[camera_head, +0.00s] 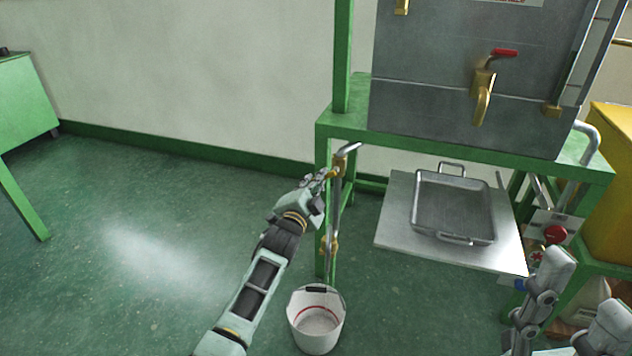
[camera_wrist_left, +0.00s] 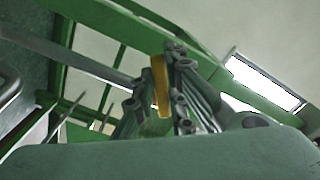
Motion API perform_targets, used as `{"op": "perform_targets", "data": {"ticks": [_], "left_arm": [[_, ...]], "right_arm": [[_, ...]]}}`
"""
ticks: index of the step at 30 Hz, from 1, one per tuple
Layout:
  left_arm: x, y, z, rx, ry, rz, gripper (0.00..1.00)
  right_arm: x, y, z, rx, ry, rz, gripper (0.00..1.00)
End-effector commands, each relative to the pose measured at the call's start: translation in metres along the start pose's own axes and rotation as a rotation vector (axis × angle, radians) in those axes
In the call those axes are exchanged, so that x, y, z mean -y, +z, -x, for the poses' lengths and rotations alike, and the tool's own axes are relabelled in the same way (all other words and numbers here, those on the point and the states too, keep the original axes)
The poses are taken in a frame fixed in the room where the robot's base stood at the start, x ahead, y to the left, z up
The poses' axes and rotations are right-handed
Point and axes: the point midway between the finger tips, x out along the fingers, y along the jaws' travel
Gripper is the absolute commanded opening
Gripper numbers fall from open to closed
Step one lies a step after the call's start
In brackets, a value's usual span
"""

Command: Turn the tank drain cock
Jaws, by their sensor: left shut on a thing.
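The drain cock (camera_head: 338,167) is a brass fitting on a thin vertical pipe beside the left leg of the green stand; a silver bent tube joins at its top. My left gripper (camera_head: 322,178) reaches it from the lower left. In the left wrist view, the left gripper (camera_wrist_left: 162,100) is shut on a flat brass handle (camera_wrist_left: 159,82) between its fingers. The fingers partly hide the cock. The grey metal tank (camera_head: 425,60) stands on the green stand. My right gripper (camera_head: 586,285) is at the lower right, its fingers apart and empty.
A white bucket (camera_head: 317,335) stands on the floor below the pipe. A second brass tap with a red handle (camera_head: 504,52) is on the tank front. A metal tray (camera_head: 455,205) rests on a shelf (camera_head: 395,225). A yellow box (camera_head: 610,180) is at right. Floor at left is clear.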

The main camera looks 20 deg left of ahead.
Motion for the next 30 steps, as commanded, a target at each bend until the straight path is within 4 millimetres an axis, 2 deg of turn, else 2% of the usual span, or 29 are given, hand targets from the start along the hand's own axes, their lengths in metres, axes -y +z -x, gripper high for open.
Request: {"op": "perform_targets", "data": {"ticks": [4,5,11,23,26,30], "left_arm": [[-0.002,0.001,0.001,0.003,0.004,-0.002,0.0],[-0.002,0.001,0.001,0.003,0.004,-0.002,0.14],[-0.002,0.001,0.0,0.002,0.003,-0.002,0.31],[-0.001,0.001,0.004,0.001,0.001,-0.002,0.31],[-0.001,0.001,0.013,0.001,0.002,-0.003,0.31],[-0.002,0.001,0.035,0.001,0.002,-0.002,0.31]], "right_arm": [[0.0,0.0,0.0,0.0,0.0,0.0,0.52],[0.0,0.0,0.0,0.0,0.0,0.0,0.52],[0.0,0.0,0.0,0.001,0.0,0.0,0.52],[0.0,0.001,0.0,0.003,0.0,0.001,0.52],[0.0,0.001,0.0,0.003,0.0,0.001,0.52],[0.0,0.001,0.0,0.002,0.0,0.001,0.52]]}}
